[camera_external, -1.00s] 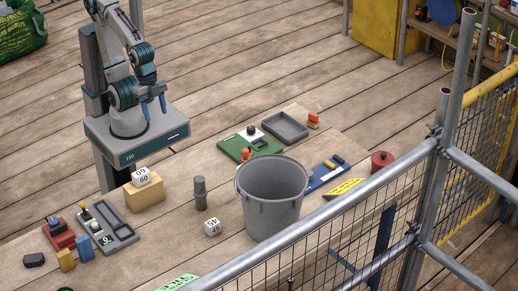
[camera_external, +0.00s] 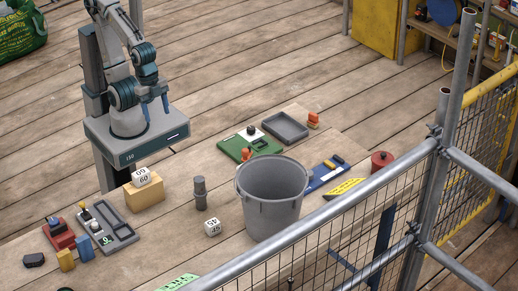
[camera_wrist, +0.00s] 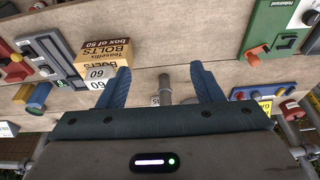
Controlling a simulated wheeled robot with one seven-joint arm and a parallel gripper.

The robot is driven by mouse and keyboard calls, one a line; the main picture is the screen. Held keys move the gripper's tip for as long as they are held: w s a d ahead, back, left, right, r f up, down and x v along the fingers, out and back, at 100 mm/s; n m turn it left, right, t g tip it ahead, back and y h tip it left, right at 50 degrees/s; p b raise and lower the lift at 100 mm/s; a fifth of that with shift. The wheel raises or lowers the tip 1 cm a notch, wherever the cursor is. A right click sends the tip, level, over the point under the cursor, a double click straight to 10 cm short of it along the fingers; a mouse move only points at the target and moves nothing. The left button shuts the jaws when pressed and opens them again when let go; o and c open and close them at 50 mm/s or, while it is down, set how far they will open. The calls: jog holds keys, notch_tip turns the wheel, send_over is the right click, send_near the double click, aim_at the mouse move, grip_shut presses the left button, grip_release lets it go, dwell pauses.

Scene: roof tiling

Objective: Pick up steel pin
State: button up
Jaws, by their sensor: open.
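A grey upright cylinder with a narrower middle (camera_external: 200,193), which looks like the steel pin, stands on the planks between the cardboard box and the bucket. In the wrist view this pin (camera_wrist: 165,87) shows in the gap between my fingers, apart from both and farther off. My gripper (camera_external: 156,110) is open and empty. It hangs high in front of my column, left of and above the pin. Its two blue fingers (camera_wrist: 160,68) are spread wide in the wrist view.
A grey bucket (camera_external: 272,200) stands right of the pin, and a white numbered block (camera_external: 212,227) lies in front. A cardboard bolt box (camera_external: 145,193) is at left. A green board (camera_external: 237,148) and grey tray (camera_external: 285,127) lie behind. A scaffold rail (camera_external: 340,215) crosses the front right.

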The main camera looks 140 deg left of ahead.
jog(key=w+m+b, duration=0.1)
jog(key=w+m, duration=0.2)
jog(key=w, duration=0.6)
jog(key=m+h, duration=0.2)
jog(key=m, duration=0.1)
send_near(199, 178)
jog(key=shift+t, duration=0.5)
jog(key=x, duration=0.7)
jog(key=s+p+x, duration=0.1)
jog(key=x, duration=0.2)
jog(key=shift+w+f, duration=0.15)
jog(key=shift+f, duration=0.4)
grip_shut()
